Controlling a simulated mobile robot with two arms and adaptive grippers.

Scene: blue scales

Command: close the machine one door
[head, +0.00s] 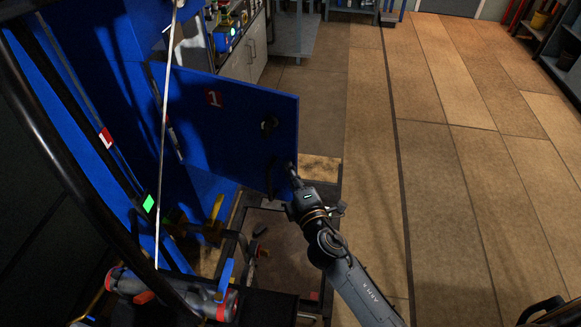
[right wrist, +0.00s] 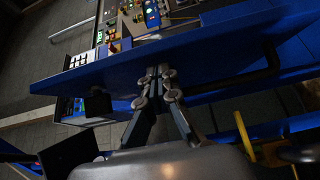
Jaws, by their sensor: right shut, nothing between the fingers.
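The machine one door (head: 225,120) is a flat blue panel with a red and white "1" label. It stands open, swung out from the blue machine body (head: 75,65) at the left. My right gripper (head: 292,172) is at the door's lower right edge, shut and empty. In the right wrist view the closed fingertips (right wrist: 158,78) are up against or very near the blue panel (right wrist: 215,55); contact is not certain. A dark bar (right wrist: 255,80) runs along the panel there. I do not see my left gripper.
A low dark frame (head: 335,215) stands below the door. A grey and red cylindrical part (head: 130,283) lies at lower left. A grey cabinet (head: 245,52) and a table (head: 295,30) are behind. Shelves (head: 560,55) stand far right. The brown floor at right is open.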

